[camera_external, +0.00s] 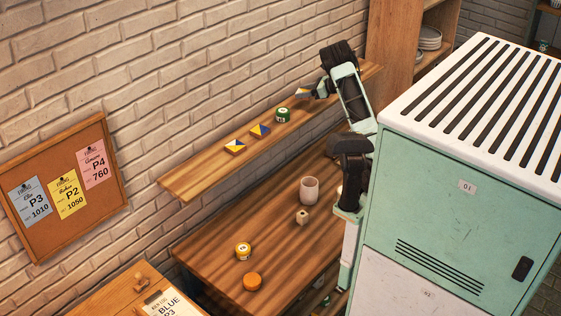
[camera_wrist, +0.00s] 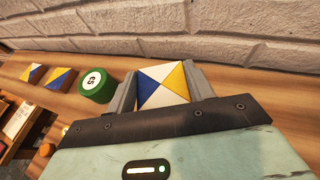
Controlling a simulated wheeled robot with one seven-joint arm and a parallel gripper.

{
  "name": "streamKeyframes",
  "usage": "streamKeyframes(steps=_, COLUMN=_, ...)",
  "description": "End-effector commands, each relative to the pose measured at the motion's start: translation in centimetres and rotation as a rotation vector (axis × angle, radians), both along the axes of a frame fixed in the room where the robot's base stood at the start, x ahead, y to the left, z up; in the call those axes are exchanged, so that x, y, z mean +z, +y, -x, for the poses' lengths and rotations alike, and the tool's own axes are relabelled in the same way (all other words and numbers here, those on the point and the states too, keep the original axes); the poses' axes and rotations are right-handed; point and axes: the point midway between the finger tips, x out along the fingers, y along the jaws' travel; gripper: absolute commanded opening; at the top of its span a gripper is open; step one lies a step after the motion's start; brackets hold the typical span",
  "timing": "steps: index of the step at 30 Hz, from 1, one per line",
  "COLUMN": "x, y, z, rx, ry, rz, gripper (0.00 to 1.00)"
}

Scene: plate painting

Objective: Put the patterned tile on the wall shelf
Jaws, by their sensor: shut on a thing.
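The patterned tile (camera_wrist: 163,84) has blue, yellow and white triangles and is held between the two fingers of my gripper (camera_wrist: 163,90) in the wrist view. In the external view my gripper (camera_external: 313,91) is over the right part of the wooden wall shelf (camera_external: 187,182), with only a little of the tile (camera_external: 301,93) showing. Whether the tile touches the shelf I cannot tell. Two similar tiles lie on the shelf further left, one yellow and white (camera_external: 235,146) and one blue and yellow (camera_external: 260,131).
A green jar (camera_external: 283,115) stands on the shelf just left of my gripper, also close to the left finger in the wrist view (camera_wrist: 97,86). The brick wall is behind. The table below holds a cup (camera_external: 309,190), a small wooden piece (camera_external: 302,217), a yellow jar (camera_external: 243,251) and an orange lid-like disc (camera_external: 252,281).

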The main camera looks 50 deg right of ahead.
Motion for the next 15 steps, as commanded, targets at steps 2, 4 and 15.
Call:
streamKeyframes(steps=2, x=-0.6, y=0.0, z=0.0, rx=-0.001, ry=0.001, rz=-0.003, gripper=0.27)
streamKeyframes(steps=4, x=-1.6, y=0.0, z=0.0, rx=-0.001, ry=0.003, rz=-0.003, gripper=0.27)
streamKeyframes(steps=15, x=-4.4, y=0.0, z=0.0, rx=-0.001, ry=-0.002, rz=0.000, gripper=0.27)
